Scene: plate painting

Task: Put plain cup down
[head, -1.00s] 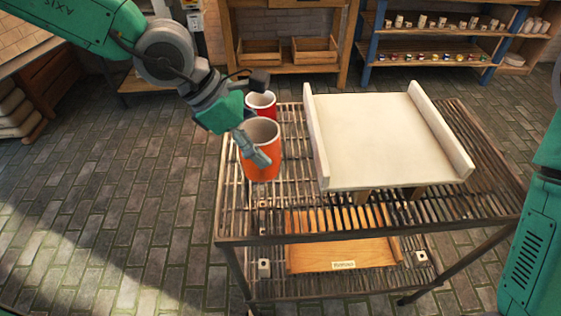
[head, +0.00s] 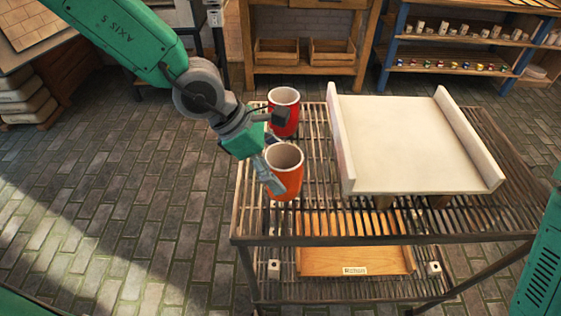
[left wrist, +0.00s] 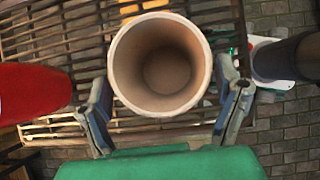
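The plain cup (head: 288,188), orange outside with a pale clay inside, stands upright and empty on the left part of the slatted table. In the left wrist view the cup (left wrist: 160,70) is between the two fingers of my left gripper (left wrist: 163,105). The fingers flank it with narrow gaps, and I see no clear grip on it. In the head view my left gripper (head: 277,172) is low beside the cup, one finger along its front left. A red cup (head: 284,112) stands just behind it, partly covered by the gripper. My right gripper is not in view.
A pale board with raised sides (head: 420,150) stands on the slatted table (head: 320,215), right of the cups. A wooden tray (head: 315,260) lies on the lower shelf. Shelves with small pots (head: 455,50) stand at the back. The stone floor is clear on the left.

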